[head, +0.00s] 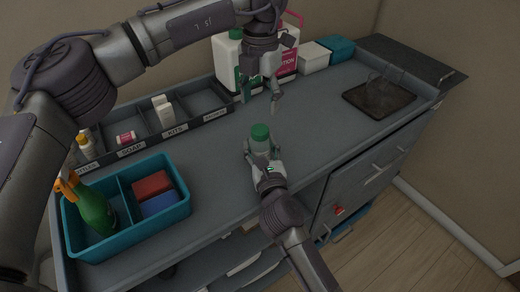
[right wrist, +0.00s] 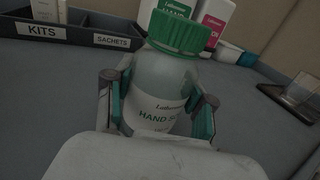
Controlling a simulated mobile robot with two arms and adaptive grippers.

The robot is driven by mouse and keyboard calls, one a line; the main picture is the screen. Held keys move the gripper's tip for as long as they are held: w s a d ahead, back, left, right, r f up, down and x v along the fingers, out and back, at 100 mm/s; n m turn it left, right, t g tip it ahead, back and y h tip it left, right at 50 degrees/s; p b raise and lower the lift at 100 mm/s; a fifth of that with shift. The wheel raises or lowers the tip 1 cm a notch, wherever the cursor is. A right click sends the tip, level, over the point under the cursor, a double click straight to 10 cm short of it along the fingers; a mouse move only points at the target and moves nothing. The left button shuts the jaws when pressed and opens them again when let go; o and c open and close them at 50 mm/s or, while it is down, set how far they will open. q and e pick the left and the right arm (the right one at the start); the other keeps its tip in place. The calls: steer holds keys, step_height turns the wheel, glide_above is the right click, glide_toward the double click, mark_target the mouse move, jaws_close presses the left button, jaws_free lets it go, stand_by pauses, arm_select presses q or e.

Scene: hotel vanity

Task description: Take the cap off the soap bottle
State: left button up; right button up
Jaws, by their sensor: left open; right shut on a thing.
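The soap bottle (right wrist: 157,90) is a clear bottle with a white label reading "HAND S…", and it stands upright on the grey counter. Its green ribbed cap (head: 260,131) is on its top; the cap also shows in the right wrist view (right wrist: 179,32). My right gripper (head: 263,154) is shut on the bottle's body, one finger on each side, below the cap. My left gripper (head: 260,93) is open and empty, above and behind the cap, pointing down and apart from it.
A teal caddy (head: 131,245) holds a green spray bottle and sponges at the front left. A labelled divider tray (head: 215,126) runs along the back left. Large jugs (head: 228,60) stand behind my left gripper. A dark tray (head: 378,99) lies at right. The counter right of the bottle is clear.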

jaws_close()
